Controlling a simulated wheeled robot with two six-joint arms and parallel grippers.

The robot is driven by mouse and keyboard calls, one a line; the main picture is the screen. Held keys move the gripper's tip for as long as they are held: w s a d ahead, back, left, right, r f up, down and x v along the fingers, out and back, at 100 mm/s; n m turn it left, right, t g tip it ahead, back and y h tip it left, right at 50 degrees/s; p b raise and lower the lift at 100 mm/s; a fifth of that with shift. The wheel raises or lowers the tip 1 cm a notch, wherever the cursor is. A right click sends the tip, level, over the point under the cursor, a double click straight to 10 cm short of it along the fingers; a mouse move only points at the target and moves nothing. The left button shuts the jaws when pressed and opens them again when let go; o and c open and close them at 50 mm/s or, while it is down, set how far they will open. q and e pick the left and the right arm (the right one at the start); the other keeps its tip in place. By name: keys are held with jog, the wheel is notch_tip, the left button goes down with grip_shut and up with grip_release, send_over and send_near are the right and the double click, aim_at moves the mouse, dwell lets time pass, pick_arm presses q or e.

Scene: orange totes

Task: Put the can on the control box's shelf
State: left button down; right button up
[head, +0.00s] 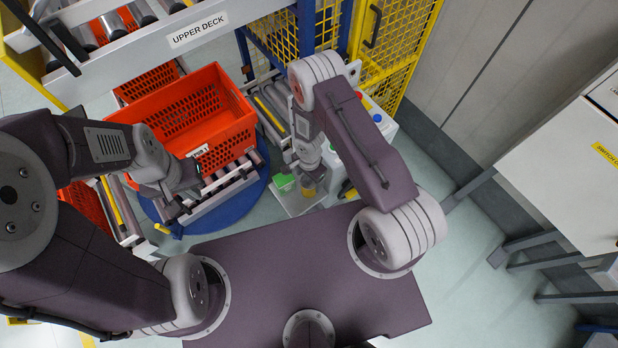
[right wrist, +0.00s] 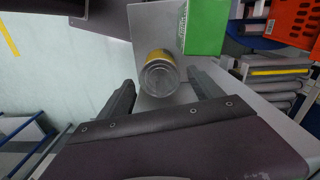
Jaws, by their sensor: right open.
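The can (right wrist: 159,72), with a grey metal end and yellow side, is on the grey shelf (right wrist: 152,25) in the right wrist view. The can also shows as a small yellow patch in the head view (head: 308,191), below my right gripper (head: 307,176). My right gripper (right wrist: 163,97) is open, its fingers on either side of the can's near end, with gaps visible. The control box (head: 380,122) has coloured buttons; its shelf (head: 298,207) sticks out low beside it. My left gripper (head: 182,200) is beside the orange tote, its fingertips unclear.
A green box (right wrist: 203,27) is right next to the can on the shelf and also shows in the head view (head: 284,182). An orange tote (head: 190,115) sits on a roller conveyor (head: 225,190). A yellow mesh fence (head: 400,45) stands behind.

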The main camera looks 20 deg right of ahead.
notch_tip(320, 180, up, 4)
jog(key=shift+r+p, duration=0.1)
jog(key=shift+p, duration=1.15)
jog(key=w+d+r+n, duration=0.1)
jog(key=d+r+n, duration=0.15)
jog(key=r, duration=0.55)
jog(key=d+r+n, duration=0.1)
jog(key=r+n, duration=0.2)
jog(key=r, duration=0.5)
pick_arm(q)
notch_tip(320, 180, up, 4)
pick_arm(e)
jog(key=s+d+r+n+t, duration=0.1)
jog(key=s+d+r+n, duration=0.1)
jog(key=s+r+n, duration=0.75)
pick_arm(q)
notch_tip(320, 180, down, 19)
jog(key=b, duration=1.9)
jog(key=shift+f+b, duration=0.2)
jog(key=shift+b, duration=0.1)
pick_arm(e)
notch_tip(320, 180, down, 16)
jog(key=m, duration=0.3)
jog(key=shift+f, duration=0.25)
jog(key=shift+a, duration=0.1)
